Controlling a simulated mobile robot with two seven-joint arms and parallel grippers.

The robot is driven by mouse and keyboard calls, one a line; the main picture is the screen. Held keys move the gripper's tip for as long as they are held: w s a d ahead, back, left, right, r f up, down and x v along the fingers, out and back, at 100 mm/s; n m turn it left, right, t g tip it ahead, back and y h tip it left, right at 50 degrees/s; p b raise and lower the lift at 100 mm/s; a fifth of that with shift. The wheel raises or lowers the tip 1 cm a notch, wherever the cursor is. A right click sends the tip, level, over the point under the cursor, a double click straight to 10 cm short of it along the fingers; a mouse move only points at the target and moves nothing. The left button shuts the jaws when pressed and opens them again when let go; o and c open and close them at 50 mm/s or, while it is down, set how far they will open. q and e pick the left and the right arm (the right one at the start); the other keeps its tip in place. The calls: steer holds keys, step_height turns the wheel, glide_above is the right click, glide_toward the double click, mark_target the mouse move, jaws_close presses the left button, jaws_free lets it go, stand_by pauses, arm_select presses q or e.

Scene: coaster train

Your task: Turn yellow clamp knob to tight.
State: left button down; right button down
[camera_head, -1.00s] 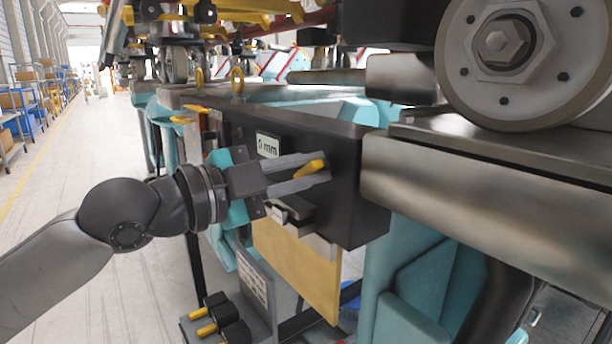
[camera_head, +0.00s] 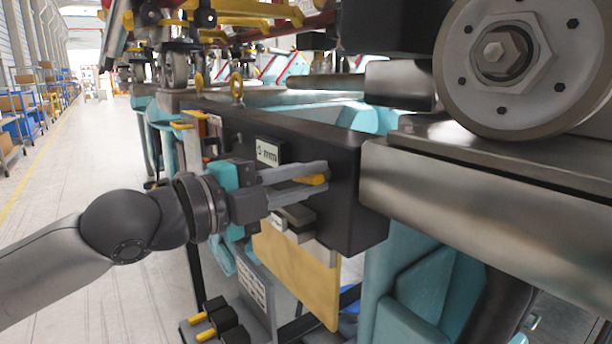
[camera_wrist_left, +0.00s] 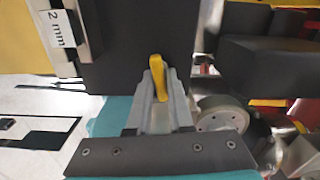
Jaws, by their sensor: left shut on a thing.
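The yellow clamp knob (camera_head: 313,180) sits on the front face of a black box (camera_head: 341,160). It shows as an elongated yellow handle. My left gripper (camera_head: 310,178) comes in from the left, with its two grey fingers shut on the knob, one on each side. In the left wrist view the knob (camera_wrist_left: 158,75) stands between the fingertips (camera_wrist_left: 160,85), slightly tilted, its upper end clear of them. The fingers hide part of the knob, and I see no tight mark. My right gripper is not in view.
A white label plate (camera_head: 268,152) is on the box just above my fingers. A yellow plate (camera_head: 297,270) hangs below it. A metal beam (camera_head: 470,220) and a large wheel (camera_head: 522,65) crowd the right. The floor (camera_head: 90,180) at left is open.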

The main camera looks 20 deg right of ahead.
arm_select(q)
steer(key=shift+r+m, duration=0.2)
steer(key=shift+m, duration=0.5)
stand_by(2.0)
steer(key=c, duration=1.2)
jaws_free()
steer(key=o, duration=0.3)
steer(key=shift+d+f, duration=0.15)
steer(key=shift+d, duration=0.05)
steer(key=shift+a+f, duration=0.1)
steer(key=shift+a, duration=0.2)
steer(key=shift+p+v, duration=2.55)
steer(key=shift+v, duration=4.8)
